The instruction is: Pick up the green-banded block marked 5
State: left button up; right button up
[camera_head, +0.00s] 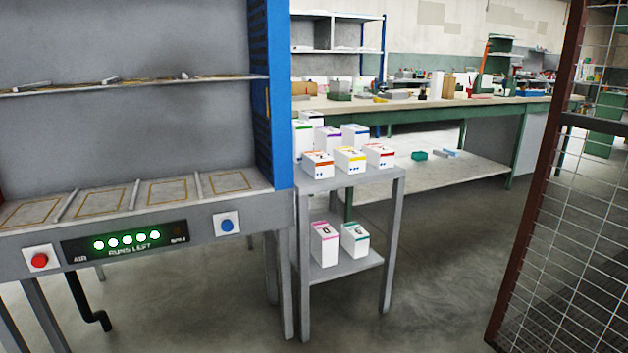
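White blocks with coloured bands stand on a small grey two-level stand right of the press. On its top, a green-banded block (302,143) stands at the back left, partly hidden by the press's blue side post; I cannot read a number on it. On the lower shelf, a block with a teal-green band (355,240) stands beside a pink-banded block (324,243). The mark on the teal-green one is too small to read surely. Neither of my grippers is in view.
Orange (317,164), yellow (350,160) and red (379,156) banded blocks line the front of the stand top (345,180), with purple and blue ones behind. The press (150,220) is left, a mesh fence (565,220) right. Floor between stand and fence is clear.

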aim_at(302, 130)
jog(key=i+l+u, duration=0.45)
jog(key=l, duration=0.3)
jog(key=i+l+u, duration=0.1)
jog(key=i+l, duration=0.15)
jog(key=i+l+u, duration=0.15)
jog(key=l, duration=0.2)
jog(key=i, duration=0.05)
